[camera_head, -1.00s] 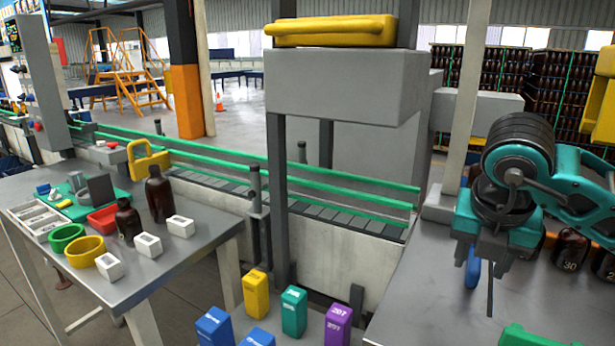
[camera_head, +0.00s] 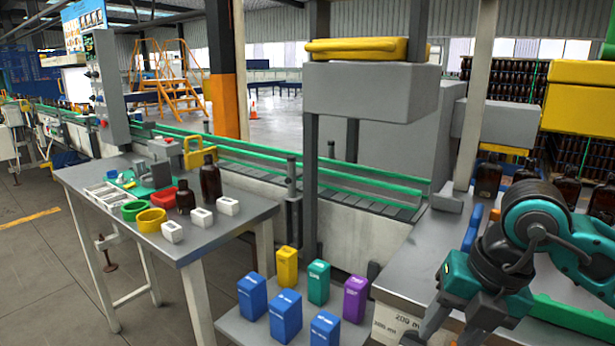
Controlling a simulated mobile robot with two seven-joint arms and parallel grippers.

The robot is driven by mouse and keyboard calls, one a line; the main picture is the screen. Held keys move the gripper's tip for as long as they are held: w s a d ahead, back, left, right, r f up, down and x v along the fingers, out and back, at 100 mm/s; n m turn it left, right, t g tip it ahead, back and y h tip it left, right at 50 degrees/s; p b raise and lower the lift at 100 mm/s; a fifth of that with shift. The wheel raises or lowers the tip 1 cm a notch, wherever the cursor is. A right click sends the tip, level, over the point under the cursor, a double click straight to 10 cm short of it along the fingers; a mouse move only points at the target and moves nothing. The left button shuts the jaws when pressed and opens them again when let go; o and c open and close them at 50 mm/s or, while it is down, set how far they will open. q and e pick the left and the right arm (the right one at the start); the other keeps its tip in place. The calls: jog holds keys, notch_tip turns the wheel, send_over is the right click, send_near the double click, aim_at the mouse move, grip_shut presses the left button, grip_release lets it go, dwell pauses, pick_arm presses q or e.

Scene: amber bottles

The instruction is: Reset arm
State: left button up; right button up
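My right arm comes in from the right, and its gripper (camera_head: 458,325) hangs low at the bottom right, over the front edge of the right table (camera_head: 405,265). Its fingertips are cut off by the picture edge, so its opening is unclear. I see nothing held in the part that shows. My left gripper is not in view. Amber bottles stand upright on the right table behind my arm, among them one at its back (camera_head: 488,178). A tall amber bottle (camera_head: 210,182) and a short amber bottle (camera_head: 185,198) stand on the left table (camera_head: 225,235).
The left table also holds a green ring (camera_head: 134,210), a yellow ring (camera_head: 151,221), a red tray (camera_head: 163,196) and small white blocks. Blue, yellow, teal and purple boxes (camera_head: 286,315) stand on a low stand between the tables. A conveyor (camera_head: 270,185) runs behind.

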jog(key=s+a+r+g+y, duration=0.1)
jog(key=s+a+y, duration=0.2)
jog(key=a+y, duration=0.55)
jog(key=s+a+r+g+y, duration=0.2)
jog(key=s+a+y, duration=0.1)
jog(key=a+y, duration=0.5)
jog(key=w+d+f+m+t, duration=0.25)
jog(key=w+m+t, duration=0.35)
jog(key=m+t, duration=0.75)
jog(key=w+d+f+m+t+h, duration=0.1)
jog(key=d+f+m+t+h, duration=0.55)
jog(key=f+m+h, duration=0.3)
jog(key=s+d+f+m+g+h, duration=0.3)
jog(key=s+f+g, duration=0.1)
jog(key=f, duration=0.6)
jog(key=s+d+f+m+g+h, duration=0.3)
jog(key=s+f+h, duration=0.1)
jog(key=s+f, duration=0.3)
notch_tip(320, 180, down, 3)
jog(key=shift+r+m+g, duration=0.15)
jog(key=shift+m+g, duration=0.15)
jog(key=shift+g, duration=0.1)
